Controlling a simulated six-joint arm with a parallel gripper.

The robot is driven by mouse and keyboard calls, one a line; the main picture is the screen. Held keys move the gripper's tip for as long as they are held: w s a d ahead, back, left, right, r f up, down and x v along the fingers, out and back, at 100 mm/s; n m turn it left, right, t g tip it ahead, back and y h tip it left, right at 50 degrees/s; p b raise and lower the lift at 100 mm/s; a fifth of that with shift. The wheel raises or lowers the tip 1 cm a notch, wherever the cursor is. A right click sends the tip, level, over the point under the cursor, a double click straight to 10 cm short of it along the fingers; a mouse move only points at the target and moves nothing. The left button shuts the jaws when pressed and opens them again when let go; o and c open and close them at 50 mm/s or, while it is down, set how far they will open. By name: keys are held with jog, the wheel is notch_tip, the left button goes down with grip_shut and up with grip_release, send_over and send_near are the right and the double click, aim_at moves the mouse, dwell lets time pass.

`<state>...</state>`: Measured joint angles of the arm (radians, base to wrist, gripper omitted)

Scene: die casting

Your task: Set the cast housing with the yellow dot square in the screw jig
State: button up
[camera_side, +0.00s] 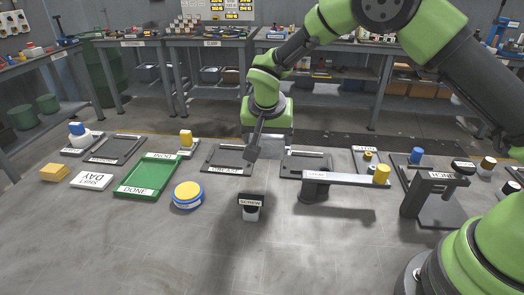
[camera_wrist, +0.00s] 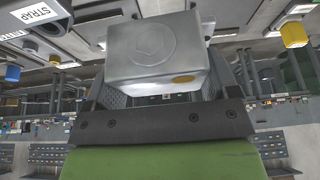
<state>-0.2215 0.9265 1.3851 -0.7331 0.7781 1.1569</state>
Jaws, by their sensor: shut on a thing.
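The cast housing (camera_wrist: 150,50) is a grey box-like block with a round raised mark on its face. Its yellow dot (camera_wrist: 183,79) shows near the lower right edge in the wrist view. My gripper (camera_wrist: 160,94) is shut on the housing, with a finger on either side. In the side view my gripper (camera_side: 255,147) is above the floor area by the grey tray labelled GREASE; the held housing is hard to make out there. A small black-topped stand (camera_side: 250,211) carries a SCREW label. Which fixture that label belongs to is unclear.
The grey GREASE tray (camera_side: 207,166) and another grey tray (camera_side: 290,172) flank my gripper. The front floor is clear.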

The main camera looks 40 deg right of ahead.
jog(key=s+d+f, duration=0.1)
jog(key=d, duration=1.2)
jog(key=shift+s+a+f, duration=0.1)
jog(key=shift+f, duration=1.6)
jog(key=shift+s+a+f, duration=0.1)
jog(key=shift+f, duration=1.55)
jog(key=shift+f, duration=0.5)
jog(key=o, duration=1.1)
jog(key=shift+r, duration=0.1)
jog(key=shift+r, duration=3.9)
